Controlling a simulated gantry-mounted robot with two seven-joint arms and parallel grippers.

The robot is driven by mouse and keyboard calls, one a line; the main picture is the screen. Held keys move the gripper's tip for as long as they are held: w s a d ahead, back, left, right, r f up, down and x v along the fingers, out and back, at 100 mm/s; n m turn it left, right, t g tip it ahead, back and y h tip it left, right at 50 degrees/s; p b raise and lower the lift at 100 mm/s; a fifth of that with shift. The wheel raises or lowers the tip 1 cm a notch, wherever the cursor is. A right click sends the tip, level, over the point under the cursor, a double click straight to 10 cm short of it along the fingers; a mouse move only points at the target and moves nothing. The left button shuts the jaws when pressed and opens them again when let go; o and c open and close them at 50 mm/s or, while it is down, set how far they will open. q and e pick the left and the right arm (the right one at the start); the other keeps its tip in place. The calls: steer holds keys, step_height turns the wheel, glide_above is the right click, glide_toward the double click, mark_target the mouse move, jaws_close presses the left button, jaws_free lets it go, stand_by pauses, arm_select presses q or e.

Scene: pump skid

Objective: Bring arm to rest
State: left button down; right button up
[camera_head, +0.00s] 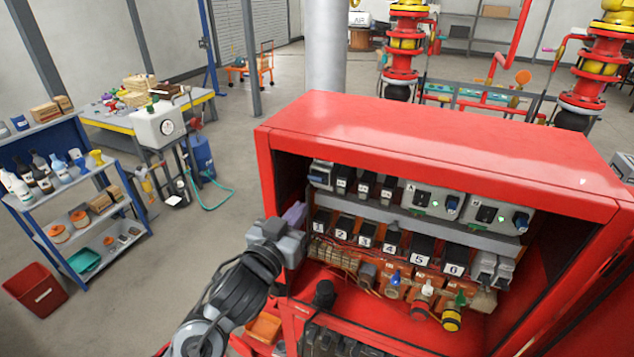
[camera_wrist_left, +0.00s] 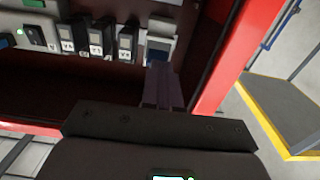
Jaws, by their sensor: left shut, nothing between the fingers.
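My left arm (camera_head: 239,285) comes in from the lower part of the head view and reaches up to the left edge of the open red cabinet (camera_head: 430,150). My left gripper (camera_head: 294,212) is at the cabinet's left front opening, with its purple fingers pointing inward. In the left wrist view the fingers (camera_wrist_left: 162,82) are together and empty. Their tips lie just below a grey device with a blue part (camera_wrist_left: 161,50) at the end of the upper row; I cannot tell whether they touch it. My right gripper is not in view.
The cabinet holds rows of numbered black modules (camera_head: 393,240), with colored valves (camera_head: 452,318) below. A blue shelf (camera_head: 75,205) with bottles, a red bin (camera_head: 35,290) and a workbench (camera_head: 205,97) stand left. Bare floor (camera_head: 215,235) lies between shelf and cabinet.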

arm_select(q)
steer(key=shift+s+a, duration=0.2)
steer(key=shift+s, duration=0.15)
steer(key=s+a+f+n+g+y+p, duration=0.1)
steer(key=s+a+f+n+g+p, duration=0.1)
steer(key=s+f, duration=0.7)
steer(key=s+a+f+n+g+y+p, duration=0.2)
steer(key=s+f+n+g+p, duration=0.15)
steer(key=f, duration=0.95)
steer(key=s+a+f+m+g+y, duration=0.1)
steer(key=s+a+f+g+y, duration=0.1)
steer(key=s+a, duration=0.6)
steer(key=s+a+f+m+g+y+p, duration=0.1)
steer(key=s+a+g, duration=0.4)
steer(key=s, duration=1)
steer(key=shift+s+a+f+y+p, duration=0.15)
steer(key=shift+a+f+y+p, duration=0.2)
steer(key=shift+a+y, duration=0.85)
steer(key=shift+a+h, duration=0.4)
